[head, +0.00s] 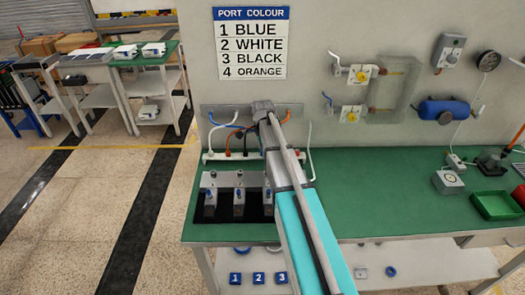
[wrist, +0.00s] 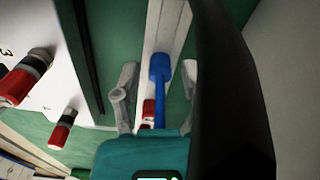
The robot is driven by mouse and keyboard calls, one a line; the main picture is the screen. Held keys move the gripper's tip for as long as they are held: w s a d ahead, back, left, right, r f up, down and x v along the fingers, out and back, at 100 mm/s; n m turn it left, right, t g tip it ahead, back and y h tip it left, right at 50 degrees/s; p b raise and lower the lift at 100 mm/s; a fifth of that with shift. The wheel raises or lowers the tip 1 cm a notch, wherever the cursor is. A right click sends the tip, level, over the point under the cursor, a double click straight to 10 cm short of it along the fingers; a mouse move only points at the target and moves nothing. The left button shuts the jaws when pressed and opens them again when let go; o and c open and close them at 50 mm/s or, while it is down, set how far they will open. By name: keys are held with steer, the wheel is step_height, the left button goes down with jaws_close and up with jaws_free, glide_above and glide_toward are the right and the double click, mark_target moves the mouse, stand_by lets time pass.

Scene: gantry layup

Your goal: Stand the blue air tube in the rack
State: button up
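A blue air tube (wrist: 159,90) shows in the wrist view between the fingers of my gripper (wrist: 157,95), with a gap on both sides. My gripper is open. A white strip, which looks like the rack (wrist: 170,25), runs behind the tube. I cannot tell whether the tube stands in it. In the head view my gripper (head: 262,108) is at the back panel above the green bench, and my arm hides part of that area. A blue tube also shows there (head: 225,125), left of my gripper. The white rack (head: 225,156) lies along the bench's back edge.
White, black and orange tubes are near the panel. Red-and-black fittings (wrist: 60,130) stick out from a white numbered plate in the wrist view. A dark tray (head: 220,210) with upright fittings is on the bench.

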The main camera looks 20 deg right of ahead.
steer(key=shift+r, duration=0.15)
stand_by(0.3)
step_height(320, 180, up, 9)
steer(key=p, duration=0.9)
steer(key=shift+f, duration=0.2)
steer(key=s+a, duration=0.8)
steer(key=a, duration=0.3)
steer(key=shift+s+a+r, duration=0.2)
steer(key=shift+s+a, duration=0.05)
steer(key=shift+a, duration=0.1)
stand_by(0.4)
steer(key=s+n, duration=1.5)
steer(key=n, duration=0.3)
steer(key=shift+s+n, duration=0.4)
stand_by(1.4)
